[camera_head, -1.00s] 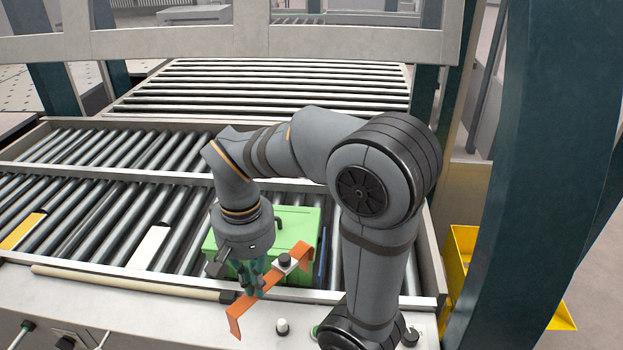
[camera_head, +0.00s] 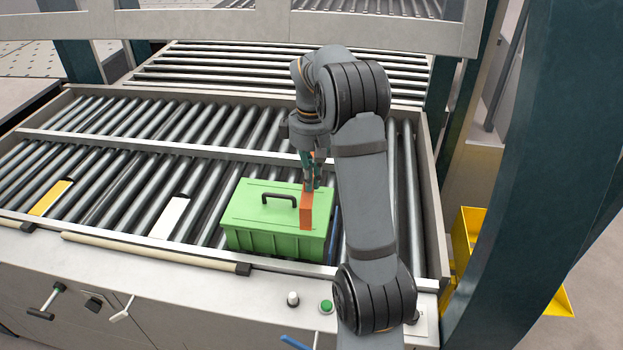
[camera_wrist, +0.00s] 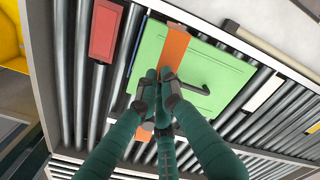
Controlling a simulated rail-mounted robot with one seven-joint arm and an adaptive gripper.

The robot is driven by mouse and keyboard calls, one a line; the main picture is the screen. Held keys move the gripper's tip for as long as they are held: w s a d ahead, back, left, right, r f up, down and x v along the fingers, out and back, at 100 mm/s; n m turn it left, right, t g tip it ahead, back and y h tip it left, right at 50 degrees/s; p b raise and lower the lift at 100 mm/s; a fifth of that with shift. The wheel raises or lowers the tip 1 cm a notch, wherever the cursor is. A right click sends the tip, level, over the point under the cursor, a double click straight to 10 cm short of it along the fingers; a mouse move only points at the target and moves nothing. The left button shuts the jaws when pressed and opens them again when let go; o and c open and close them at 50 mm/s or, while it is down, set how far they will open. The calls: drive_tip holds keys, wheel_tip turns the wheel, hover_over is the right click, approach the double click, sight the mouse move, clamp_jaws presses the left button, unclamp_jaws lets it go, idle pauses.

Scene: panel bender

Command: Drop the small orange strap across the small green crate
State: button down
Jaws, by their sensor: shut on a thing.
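The small green crate (camera_head: 262,207) sits on the rollers, its lid shut and a black handle on top. It also fills the middle of the wrist view (camera_wrist: 150,50). My gripper (camera_head: 312,183) is at the right end of the crate, shut on the small orange strap (camera_head: 306,211). The strap's near part shows over the right part of the lid, with its bent end toward the crate's front edge. In the wrist view the strap (camera_wrist: 176,48) runs over the lid, beside the handle, from my fingertips (camera_wrist: 158,88). Its far part is mostly hidden. I cannot tell whether it touches the lid.
A white plate (camera_head: 170,216) and a yellow plate (camera_head: 50,198) lie on the rollers to the left. A red plate (camera_wrist: 104,30) shows beside the crate in the wrist view. A beige rod (camera_head: 150,251) lies along the front edge. Yellow bins (camera_head: 466,240) stand at right.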

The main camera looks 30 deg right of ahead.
drive_tip(key=shift+f+b, duration=4.65)
drive_tip(key=shift+f, duration=0.75)
drive_tip(key=c, duration=1.8)
unclamp_jaws()
drive_tip(key=shift+c, duration=0.2)
wheel_tip(320, 180, up, 12)
